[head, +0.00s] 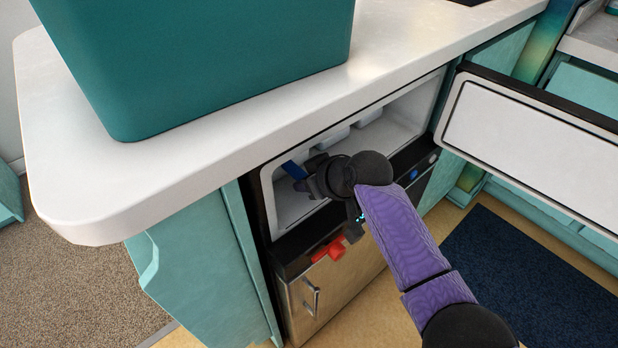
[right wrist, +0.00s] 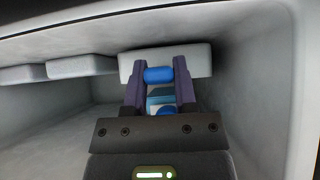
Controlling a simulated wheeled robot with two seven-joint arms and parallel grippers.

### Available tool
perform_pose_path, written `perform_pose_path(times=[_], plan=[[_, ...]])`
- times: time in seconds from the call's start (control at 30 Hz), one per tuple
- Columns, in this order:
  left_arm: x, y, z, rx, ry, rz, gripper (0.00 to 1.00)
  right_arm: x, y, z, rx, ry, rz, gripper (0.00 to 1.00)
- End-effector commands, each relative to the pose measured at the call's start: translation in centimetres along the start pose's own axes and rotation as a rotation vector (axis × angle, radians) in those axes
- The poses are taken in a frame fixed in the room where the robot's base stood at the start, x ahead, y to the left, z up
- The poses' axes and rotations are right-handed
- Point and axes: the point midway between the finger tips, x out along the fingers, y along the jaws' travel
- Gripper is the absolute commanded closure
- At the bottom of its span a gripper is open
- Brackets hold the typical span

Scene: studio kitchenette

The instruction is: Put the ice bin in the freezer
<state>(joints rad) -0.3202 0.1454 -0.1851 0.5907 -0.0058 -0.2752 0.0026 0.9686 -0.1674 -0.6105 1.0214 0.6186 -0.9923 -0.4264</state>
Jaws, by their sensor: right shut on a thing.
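The freezer compartment (head: 400,125) is open under the counter, with a pale interior. My right gripper (head: 300,172) reaches into its left part; the arm hides much of the opening. In the right wrist view the gripper (right wrist: 158,88) is shut on a blue bar-like part (right wrist: 158,74) between its fingers. I cannot see clearly how bar and bin join, nor whether the bin rests on the floor. My left gripper is not in view.
The freezer door (head: 540,140) stands open to the right. White pieces (right wrist: 80,66) sit left of the held one, inside. A large teal container (head: 200,60) stands on the white counter (head: 150,175) above. A red part (head: 335,248) sticks out below the opening.

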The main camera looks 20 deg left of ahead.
Motion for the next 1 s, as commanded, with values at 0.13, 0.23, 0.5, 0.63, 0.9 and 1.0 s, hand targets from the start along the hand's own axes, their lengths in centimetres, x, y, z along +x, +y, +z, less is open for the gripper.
perform_pose_path(times=[0.13,0.23,0.5,0.63,0.9,1.0], plan=[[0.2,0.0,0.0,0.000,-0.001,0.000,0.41,0.3,0.0,0.2,0.000,0.000,0.000,1.00],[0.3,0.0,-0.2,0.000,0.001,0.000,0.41,0.4,0.0,0.4,0.000,0.000,0.000,1.00],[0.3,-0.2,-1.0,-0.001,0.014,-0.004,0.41,0.3,0.0,0.3,0.000,0.000,0.000,0.24],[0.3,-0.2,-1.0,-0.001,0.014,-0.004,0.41,0.3,0.0,0.4,0.000,-0.001,0.000,0.24],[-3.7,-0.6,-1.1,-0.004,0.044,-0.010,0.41,-4.3,0.1,-0.5,-0.004,0.003,0.007,0.24],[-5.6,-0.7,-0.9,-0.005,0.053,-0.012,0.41,-6.8,0.1,-0.5,-0.004,0.004,0.006,0.24]])
